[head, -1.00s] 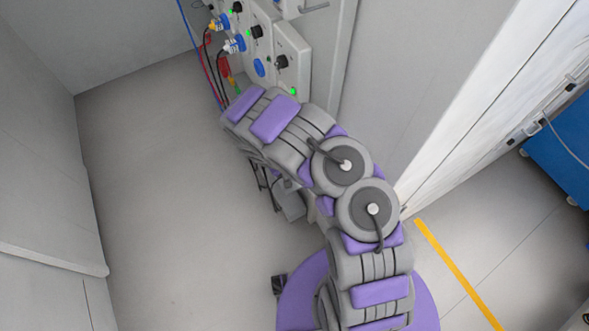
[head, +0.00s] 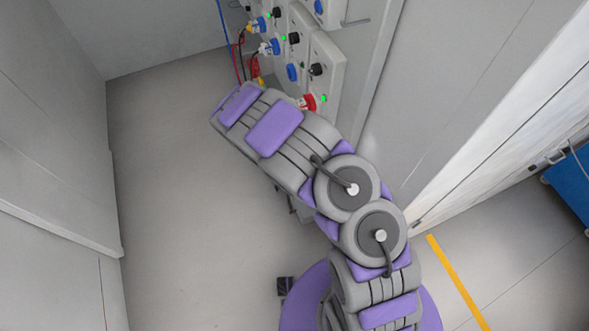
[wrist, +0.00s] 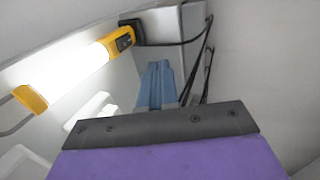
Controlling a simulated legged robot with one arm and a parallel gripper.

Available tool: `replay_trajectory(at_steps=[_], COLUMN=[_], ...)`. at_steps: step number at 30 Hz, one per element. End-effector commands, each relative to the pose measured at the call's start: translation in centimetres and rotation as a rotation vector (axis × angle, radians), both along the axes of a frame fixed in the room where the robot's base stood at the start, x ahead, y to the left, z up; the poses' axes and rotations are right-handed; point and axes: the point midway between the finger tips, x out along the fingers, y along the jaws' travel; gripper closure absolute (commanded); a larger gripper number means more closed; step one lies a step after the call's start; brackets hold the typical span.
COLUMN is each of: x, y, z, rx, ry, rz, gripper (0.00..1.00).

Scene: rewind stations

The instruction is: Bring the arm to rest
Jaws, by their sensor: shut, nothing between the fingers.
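My arm (head: 300,150) reaches from the bottom right up towards a wall panel in the head view. Its far end lies in front of the panel's lower edge there, and my gripper is hidden. In the wrist view the narrow blue-grey fingers of my gripper (wrist: 157,86) show side by side beyond the dark plate and purple body. They are shut, with nothing seen between them.
The socket panel (head: 323,55) carries blue sockets, black knobs, green lights and a red fitting (head: 309,102). Cables (head: 240,50) hang at its left. A lit lamp with yellow ends (wrist: 70,70) is in the wrist view. Grey floor (head: 170,200) is clear left of my arm.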

Motion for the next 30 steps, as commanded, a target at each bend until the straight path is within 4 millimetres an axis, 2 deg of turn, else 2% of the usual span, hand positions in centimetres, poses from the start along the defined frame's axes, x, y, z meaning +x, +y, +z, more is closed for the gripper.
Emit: replay_trajectory(at_steps=[10,14,18,22,26,30], x=[0.0,0.4,0.7,-0.1,-1.6,-4.1], y=[-0.7,-1.8,-4.3,-7.3,-9.8,-12.1], z=[0.2,2.0,6.6,11.5,16.0,20.2], rx=[0.008,-0.007,-0.033,-0.051,-0.053,-0.038], ry=[-0.002,-0.01,-0.026,-0.027,-0.019,-0.005], rz=[-0.004,-0.027,-0.086,-0.159,-0.226,-0.291], gripper=[1.0,1.0,1.0,1.0,1.0,1.0])
